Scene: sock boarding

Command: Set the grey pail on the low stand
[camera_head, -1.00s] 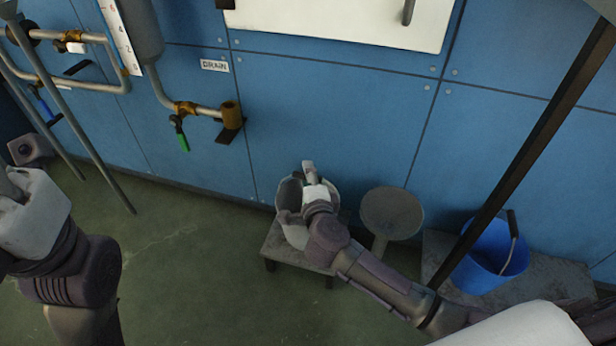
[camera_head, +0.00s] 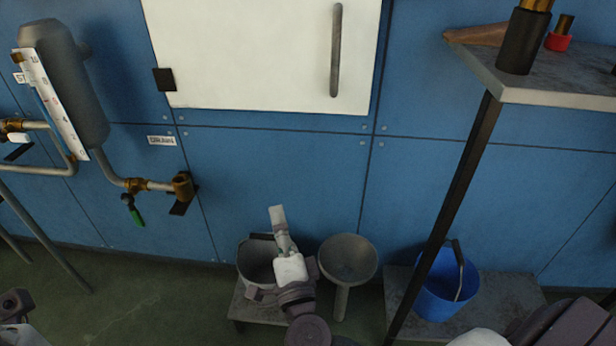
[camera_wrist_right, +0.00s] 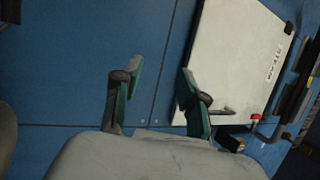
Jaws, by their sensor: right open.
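The grey pail (camera_head: 256,262) stands upright on the low stand (camera_head: 240,308) by the blue wall, in the head view. My right gripper (camera_head: 278,216) is open and points up at the pail's right side, covering part of its rim; I cannot tell whether it touches. In the right wrist view the open fingers (camera_wrist_right: 158,92) have nothing between them, and the pail cannot be made out. A part of what looks like my left gripper (camera_head: 15,325) shows at the lower left corner; its fingertips are not visible.
A grey funnel-like bowl (camera_head: 348,258) is just right of my right gripper. A blue bucket (camera_head: 440,290) sits on another low platform (camera_head: 510,293) farther right, behind a dark post (camera_head: 445,215). A drain pipe with a green-handled valve (camera_head: 136,212) is at left.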

